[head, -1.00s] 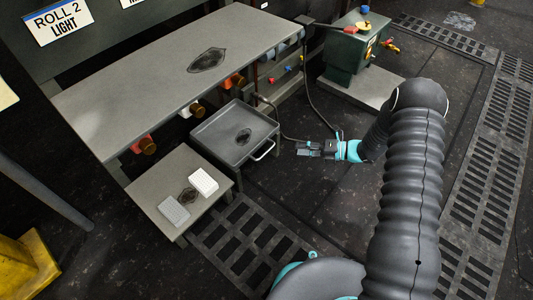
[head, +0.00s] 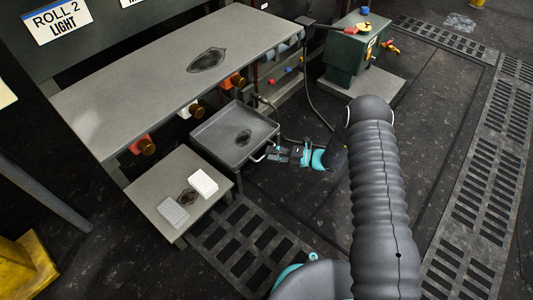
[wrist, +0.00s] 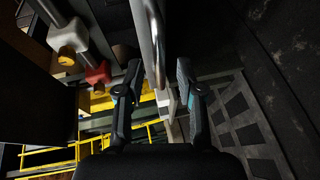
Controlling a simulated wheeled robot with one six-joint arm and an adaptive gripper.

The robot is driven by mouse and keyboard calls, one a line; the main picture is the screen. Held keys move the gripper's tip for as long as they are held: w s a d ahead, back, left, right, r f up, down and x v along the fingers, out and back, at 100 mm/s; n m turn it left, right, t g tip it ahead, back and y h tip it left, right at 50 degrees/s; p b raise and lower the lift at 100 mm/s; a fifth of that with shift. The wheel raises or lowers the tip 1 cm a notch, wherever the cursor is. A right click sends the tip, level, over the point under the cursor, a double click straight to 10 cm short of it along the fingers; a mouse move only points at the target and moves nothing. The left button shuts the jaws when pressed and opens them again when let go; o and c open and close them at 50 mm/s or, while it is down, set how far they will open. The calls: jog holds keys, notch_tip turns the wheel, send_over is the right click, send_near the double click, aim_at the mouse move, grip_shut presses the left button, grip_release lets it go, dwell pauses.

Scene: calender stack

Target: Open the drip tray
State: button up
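The drip tray (head: 222,128) is a square dark grey pan with a dark stain, under the front edge of the long grey bench. Its pale metal handle (head: 259,159) is on the side facing my gripper. My gripper (head: 277,154) is at this handle, low over the floor. In the wrist view the handle (wrist: 153,35) is a bar running down between the two fingers of my open gripper (wrist: 158,72). Gaps show on both sides of the bar. I cannot tell whether a finger touches it.
A low grey table (head: 155,188) with a white block (head: 203,183) and a grey pad (head: 172,212) stands beside the tray. A green cabinet (head: 345,58) stands at the back right, with a cable (head: 310,100) hanging near. The floor right of the tray is mostly clear.

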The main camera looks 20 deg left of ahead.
jog(key=shift+a+f, duration=0.15)
jog(key=shift+a, duration=0.55)
jog(key=shift+a+f, duration=0.15)
jog(key=shift+a, duration=0.55)
grip_shut()
